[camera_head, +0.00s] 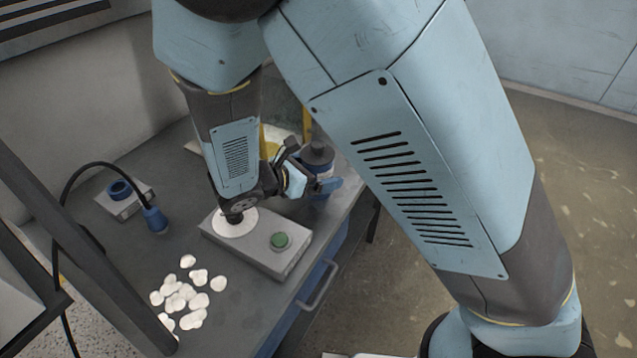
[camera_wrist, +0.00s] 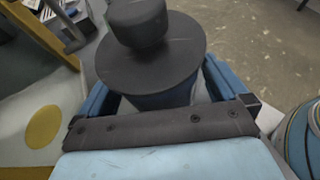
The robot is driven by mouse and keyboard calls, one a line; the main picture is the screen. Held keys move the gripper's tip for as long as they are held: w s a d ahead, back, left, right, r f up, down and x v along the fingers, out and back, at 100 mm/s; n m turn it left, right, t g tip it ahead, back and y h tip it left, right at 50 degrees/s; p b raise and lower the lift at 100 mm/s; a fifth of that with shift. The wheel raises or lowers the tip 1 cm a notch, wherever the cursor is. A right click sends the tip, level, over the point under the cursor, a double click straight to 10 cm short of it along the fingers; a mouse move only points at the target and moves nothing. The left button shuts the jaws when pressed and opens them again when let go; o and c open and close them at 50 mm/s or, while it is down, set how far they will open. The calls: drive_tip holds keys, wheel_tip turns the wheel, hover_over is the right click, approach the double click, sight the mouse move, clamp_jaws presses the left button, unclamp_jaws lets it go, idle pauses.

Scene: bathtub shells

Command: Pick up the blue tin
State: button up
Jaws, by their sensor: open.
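The blue tin (camera_head: 318,157) stands on the grey workbench (camera_head: 130,255) near its right edge, with a dark lid and a narrower dark cap. My gripper (camera_head: 312,184) is beside it, low over the bench. In the wrist view, the tin's wide dark lid (camera_wrist: 150,65) fills the upper middle, with a little blue body showing below. My gripper (camera_wrist: 158,88) is open, with one blue finger on each side of the tin. The lid and palm hide whether the fingers touch it.
White pebble-like pieces (camera_head: 185,292) lie nearer. A blue lamp-like head (camera_head: 156,219) on a cable stands left. A yellow post (camera_head: 306,125) is behind the tin. Floor lies right of the bench.

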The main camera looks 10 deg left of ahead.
drive_tip(key=shift+d, duration=0.1)
drive_tip(key=c, duration=1.7)
drive_tip(key=shift+w, duration=0.1)
drive_tip(key=shift+c, duration=0.2)
